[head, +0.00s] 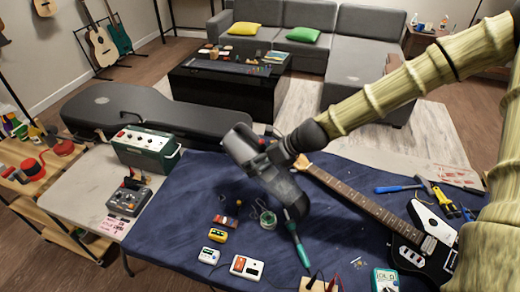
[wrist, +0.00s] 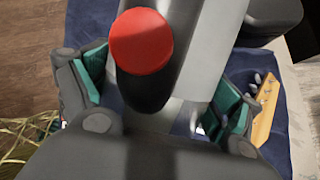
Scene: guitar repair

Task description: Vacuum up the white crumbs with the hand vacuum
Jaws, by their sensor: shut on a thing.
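The hand vacuum (head: 242,148) is grey and dark, held tilted above the blue cloth, its lower end pointing down and right. In the wrist view its grey body (wrist: 195,50) and round red button (wrist: 141,41) fill the middle. My gripper (head: 283,158) is shut on the vacuum; in the wrist view its teal-padded fingers (wrist: 160,97) stand on either side of the body. A few small pale specks (head: 358,263) lie on the cloth at the front; I cannot tell if they are the white crumbs. The cloth directly behind the vacuum is hidden.
The blue cloth (head: 175,222) covers the workbench. A guitar (head: 365,205) lies across its right side. A teal-handled tool (head: 298,243), a solder spool (head: 268,219), small boxes (head: 246,267) and a meter (head: 385,280) lie in front. A green amplifier (head: 146,147) and black case (head: 165,112) stand left and behind.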

